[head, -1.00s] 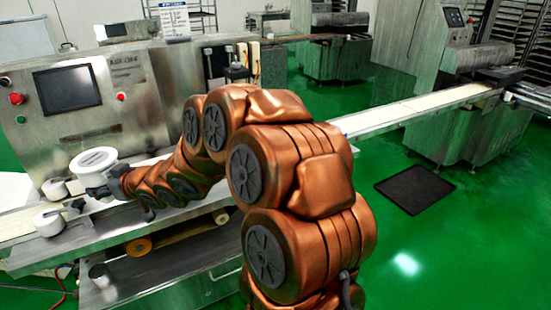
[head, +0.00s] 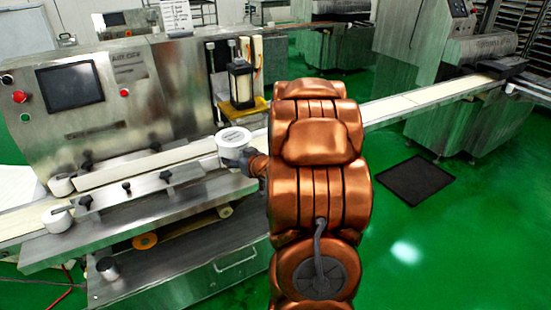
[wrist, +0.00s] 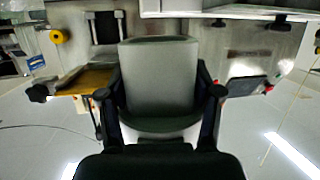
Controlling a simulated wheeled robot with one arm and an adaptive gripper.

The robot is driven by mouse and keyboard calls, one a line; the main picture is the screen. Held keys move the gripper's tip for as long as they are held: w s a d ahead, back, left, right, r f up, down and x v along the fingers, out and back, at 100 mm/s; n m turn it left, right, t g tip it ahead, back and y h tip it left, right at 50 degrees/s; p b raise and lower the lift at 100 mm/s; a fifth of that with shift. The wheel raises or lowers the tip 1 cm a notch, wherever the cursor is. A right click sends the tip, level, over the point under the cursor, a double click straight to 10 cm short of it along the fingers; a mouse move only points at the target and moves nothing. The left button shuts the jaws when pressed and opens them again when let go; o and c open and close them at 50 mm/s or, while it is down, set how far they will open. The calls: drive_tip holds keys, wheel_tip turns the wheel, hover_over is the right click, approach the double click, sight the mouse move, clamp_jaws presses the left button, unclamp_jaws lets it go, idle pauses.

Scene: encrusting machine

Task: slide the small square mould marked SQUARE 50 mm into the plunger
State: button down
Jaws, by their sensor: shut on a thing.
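My gripper (wrist: 160,92) is shut on a light grey mould (wrist: 160,65), with one finger on each side of it. In the head view the mould (head: 234,136) is a white, round-looking piece with dark print on top, too small to read. It is held level above the conveyor, in front of and slightly left of the plunger.
The machine's steel cabinet with a screen (head: 69,88) stands at left. White rollers (head: 57,219) and black knobs line the conveyor there. A long belt (head: 420,99) runs right to another machine. A black mat (head: 415,182) lies on the open green floor.

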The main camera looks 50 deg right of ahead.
drive_tip(key=s+d+f+m+h+p, duration=0.1)
drive_tip(key=s+d+f+m+h, duration=0.1)
drive_tip(key=s+d, duration=0.65)
drive_tip(key=w+d+p, duration=0.1)
drive_tip(key=w+d, duration=0.4)
drive_tip(key=w, duration=0.9)
drive_tip(key=shift+r, duration=0.2)
idle(0.7)
drive_tip(key=shift+w+d, duration=0.2)
drive_tip(key=shift+w, duration=0.25)
idle(0.8)
drive_tip(key=shift+w, duration=0.25)
drive_tip(key=shift+w+d+p, duration=0.2)
drive_tip(key=shift+w+p, duration=0.1)
drive_tip(key=shift+p, duration=0.05)
idle(0.4)
drive_tip(key=shift+w+d, duration=0.1)
drive_tip(key=shift+w, duration=0.15)
drive_tip(key=shift+w+d+p, duration=0.3)
drive_tip(key=shift+w+p, duration=0.1)
drive_tip(key=shift+w, duration=0.45)
idle(0.9)
drive_tip(key=shift+w+d, duration=0.15)
drive_tip(key=shift+w, duration=0.2)
